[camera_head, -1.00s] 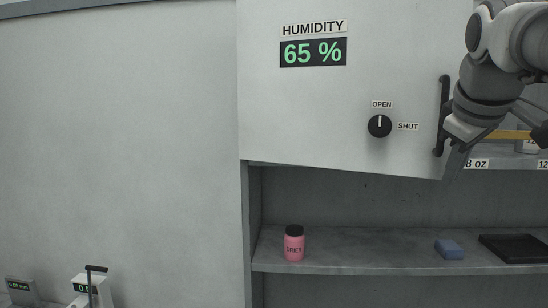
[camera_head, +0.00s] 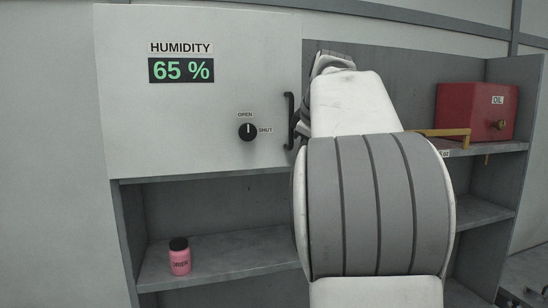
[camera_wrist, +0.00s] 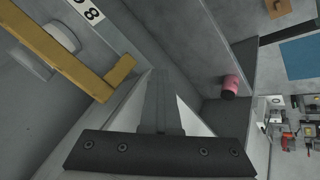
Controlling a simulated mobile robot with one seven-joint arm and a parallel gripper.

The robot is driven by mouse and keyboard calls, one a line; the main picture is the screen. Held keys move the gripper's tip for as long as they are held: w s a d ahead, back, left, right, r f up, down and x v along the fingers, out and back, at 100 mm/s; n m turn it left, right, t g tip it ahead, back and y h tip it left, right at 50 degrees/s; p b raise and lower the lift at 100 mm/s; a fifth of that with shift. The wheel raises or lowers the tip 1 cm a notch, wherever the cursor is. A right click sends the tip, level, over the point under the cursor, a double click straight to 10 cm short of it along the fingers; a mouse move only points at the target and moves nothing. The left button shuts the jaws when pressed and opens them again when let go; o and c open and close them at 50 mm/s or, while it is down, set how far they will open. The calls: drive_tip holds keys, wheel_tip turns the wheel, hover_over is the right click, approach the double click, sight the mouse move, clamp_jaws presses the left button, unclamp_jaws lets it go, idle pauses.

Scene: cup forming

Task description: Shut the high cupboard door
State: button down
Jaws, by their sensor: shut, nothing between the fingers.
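The high cupboard door (camera_head: 225,130) is a pale panel at upper left, with a humidity display reading 65 %. Its bottom edge runs close to the shelf line; whether a small gap remains, I cannot tell. A black upright handle (camera_head: 290,120) is at its right edge. The black knob (camera_head: 248,132) points up to OPEN.
A pink jar (camera_head: 180,257) stands on the lower shelf; it also shows in the wrist view (camera_wrist: 230,87). A red oil box (camera_head: 465,112) sits on the upper shelf at right. A yellow bar (camera_head: 450,132) sticks out by that shelf and lies near my gripper in the wrist view.

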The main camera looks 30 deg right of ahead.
drive_tip(key=shift+w+a+r, duration=0.15)
drive_tip(key=shift+w+r, duration=0.15)
drive_tip(key=shift+w, duration=0.1)
idle(0.3)
drive_tip(key=shift+s, duration=0.15)
